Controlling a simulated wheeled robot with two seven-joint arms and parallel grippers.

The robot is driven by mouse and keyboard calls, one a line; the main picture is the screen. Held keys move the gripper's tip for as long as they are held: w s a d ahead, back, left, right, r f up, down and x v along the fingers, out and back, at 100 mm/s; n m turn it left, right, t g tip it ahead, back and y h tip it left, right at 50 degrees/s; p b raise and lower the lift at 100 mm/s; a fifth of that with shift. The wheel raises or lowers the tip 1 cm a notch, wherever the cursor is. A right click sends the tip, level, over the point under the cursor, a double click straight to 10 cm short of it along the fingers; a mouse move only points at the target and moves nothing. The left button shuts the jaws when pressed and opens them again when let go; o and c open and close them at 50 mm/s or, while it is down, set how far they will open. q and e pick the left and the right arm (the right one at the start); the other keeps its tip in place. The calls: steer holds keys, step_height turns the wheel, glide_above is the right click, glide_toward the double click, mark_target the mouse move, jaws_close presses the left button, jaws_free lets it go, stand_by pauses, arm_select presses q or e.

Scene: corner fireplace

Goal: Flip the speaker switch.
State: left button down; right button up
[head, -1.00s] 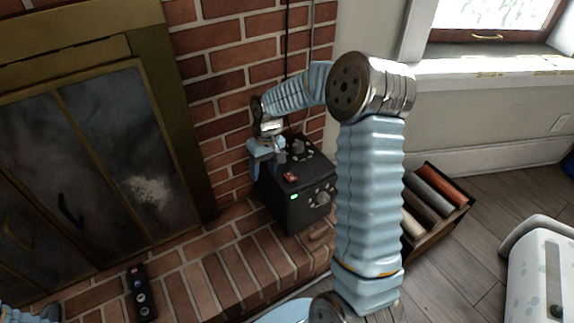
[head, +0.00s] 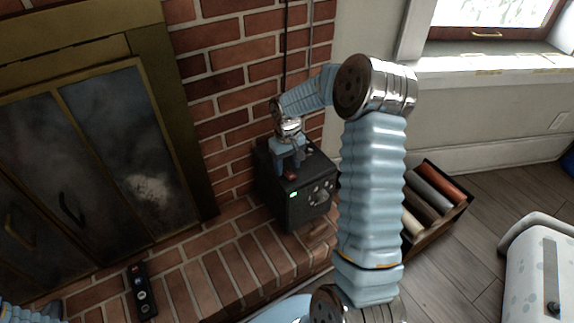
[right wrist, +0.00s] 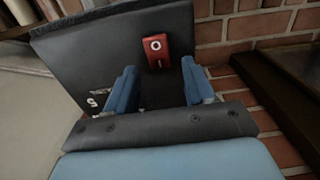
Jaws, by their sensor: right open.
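The speaker (head: 305,207) is a black box on the brick hearth against the wall, with a lit green light and knobs on its front. Its red rocker switch (head: 290,176) sits on the top face and also shows in the right wrist view (right wrist: 156,52), marked with a circle and a line. My right gripper (head: 288,162) is over the speaker top, close to the switch. In the right wrist view its blue fingers are open (right wrist: 160,84), with the switch between and just beyond them and nothing held. My left gripper is not shown; only a bit of blue arm shows at the lower left.
A black remote (head: 140,291) lies on the hearth (head: 215,262) at the lower left. The fireplace doors (head: 100,150) are at the left. A crate of coloured rolls (head: 437,208) and a white spotted box (head: 540,275) stand on the floor at the right.

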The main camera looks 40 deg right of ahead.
steer(key=shift+f, duration=0.4)
steer(key=shift+c, duration=0.4)
jaws_close()
steer(key=t+b, duration=0.1)
steer(key=b, duration=0.2)
steer(key=t+b, duration=0.2)
steer(key=b, duration=0.2)
steer(key=shift+s+f, duration=0.15)
steer(key=shift+s, duration=0.25)
steer(key=shift+s+a+r+t+b, duration=0.1)
steer(key=shift+r+t+b, duration=0.15)
steer(key=shift+t+b, duration=0.15)
steer(key=shift+r, duration=0.1)
steer(key=shift+o, duration=0.4)
jaws_free()
